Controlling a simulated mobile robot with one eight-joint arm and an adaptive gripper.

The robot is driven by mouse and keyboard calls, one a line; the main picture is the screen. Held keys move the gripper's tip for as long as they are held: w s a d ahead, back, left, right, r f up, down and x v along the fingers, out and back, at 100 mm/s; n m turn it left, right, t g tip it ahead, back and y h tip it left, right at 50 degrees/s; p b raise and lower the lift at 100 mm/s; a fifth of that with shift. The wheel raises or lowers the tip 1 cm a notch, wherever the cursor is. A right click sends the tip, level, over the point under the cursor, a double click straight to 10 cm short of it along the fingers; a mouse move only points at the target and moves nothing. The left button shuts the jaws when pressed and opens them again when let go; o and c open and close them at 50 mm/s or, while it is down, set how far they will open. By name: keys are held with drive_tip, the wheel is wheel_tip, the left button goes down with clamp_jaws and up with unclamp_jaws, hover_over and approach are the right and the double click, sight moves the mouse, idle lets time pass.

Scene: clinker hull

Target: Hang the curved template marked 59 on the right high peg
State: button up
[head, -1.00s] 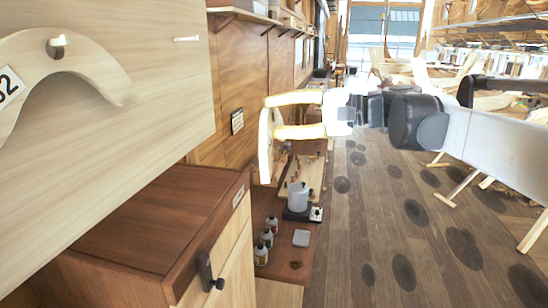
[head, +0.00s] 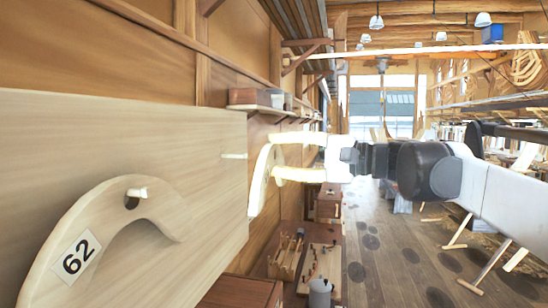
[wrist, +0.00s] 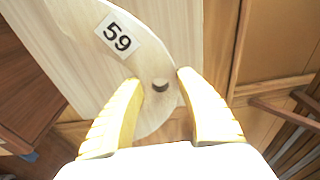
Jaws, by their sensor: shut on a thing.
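My gripper (head: 276,156) is shut on the pale wooden curved template (head: 259,182), held near its end. The right peg (head: 234,156) is bare and sticks out high on the pale board (head: 190,130). The template appears just right of this peg and apart from it. Another curved template, marked 62 (head: 75,258), hangs on the left peg (head: 137,192).
A wall shelf (head: 285,110) with boxes runs beyond the board. Below are a wooden cabinet (head: 240,292), a bench with tools (head: 318,262) and a grey pot (head: 320,292).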

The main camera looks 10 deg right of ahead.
sight(246, 156)
drive_tip(key=shift+s+a+f+b+x, duration=0.1)
drive_tip(key=shift+s+x, duration=0.05)
drive_tip(key=shift+x, duration=1)
drive_tip(key=shift+s+a+f+b+x, duration=0.1)
drive_tip(key=shift+s+x, duration=0.1)
drive_tip(key=shift+x, duration=0.9)
drive_tip(key=shift+s+a+f+b+x, duration=0.1)
drive_tip(key=shift+s+x, duration=0.05)
drive_tip(key=shift+x, duration=1)
drive_tip(key=shift+w+a+f, duration=0.25)
drive_tip(key=shift+a+f, duration=0.05)
drive_tip(key=shift+a, duration=0.35)
drive_tip(key=o, duration=1.3)
